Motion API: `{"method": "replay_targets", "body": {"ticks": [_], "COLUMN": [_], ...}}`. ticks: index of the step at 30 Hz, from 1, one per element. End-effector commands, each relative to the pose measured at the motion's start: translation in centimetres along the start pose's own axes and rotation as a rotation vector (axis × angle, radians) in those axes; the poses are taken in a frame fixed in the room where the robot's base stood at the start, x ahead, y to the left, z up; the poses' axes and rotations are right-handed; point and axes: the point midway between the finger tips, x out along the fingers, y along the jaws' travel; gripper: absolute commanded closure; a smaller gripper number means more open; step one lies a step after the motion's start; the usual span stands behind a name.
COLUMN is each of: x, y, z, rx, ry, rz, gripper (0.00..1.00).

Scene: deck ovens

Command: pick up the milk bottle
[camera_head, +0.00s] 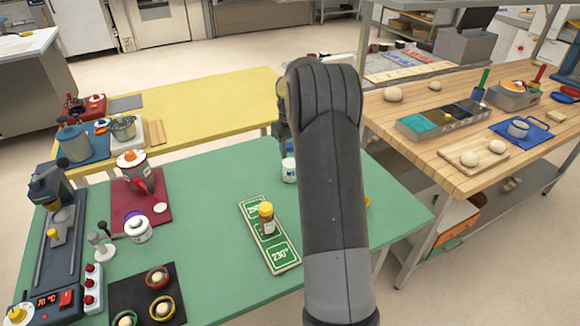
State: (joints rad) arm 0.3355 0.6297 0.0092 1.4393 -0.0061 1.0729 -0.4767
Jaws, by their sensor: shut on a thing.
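The milk bottle (289,171) is white with a blue upper part and a dark label. It is upright over the far part of the green table, just left of my arm. My gripper (287,146) points down at the bottle's top and is shut on it. My arm hides part of the gripper and the right edge of the bottle. I cannot tell whether the bottle's base touches the table.
A brown bottle with a yellow cap (267,218) stands on a green board (258,243) nearer me. A yellow table (215,105) and a wooden bench (440,170) stand beyond.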

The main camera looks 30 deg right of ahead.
Motion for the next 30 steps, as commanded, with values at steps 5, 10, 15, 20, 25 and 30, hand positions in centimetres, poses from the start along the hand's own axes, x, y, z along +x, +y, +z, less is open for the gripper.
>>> {"method": "replay_targets", "body": {"ticks": [5,10,15,20,25,30], "x": [0.0,0.0,-0.1,-0.3,-1.8,-4.6], "y": [0.0,0.0,0.0,0.0,0.1,0.3], "z": [0.0,0.0,0.0,0.0,-0.1,0.3], "rx": [0.000,0.000,0.000,0.000,0.000,0.002], "ry": [0.000,0.000,0.001,0.001,0.004,0.004], "rz": [0.000,0.000,0.001,0.001,0.002,0.003], "gripper": [0.91,1.00,1.00,1.00,1.00,1.00]}}
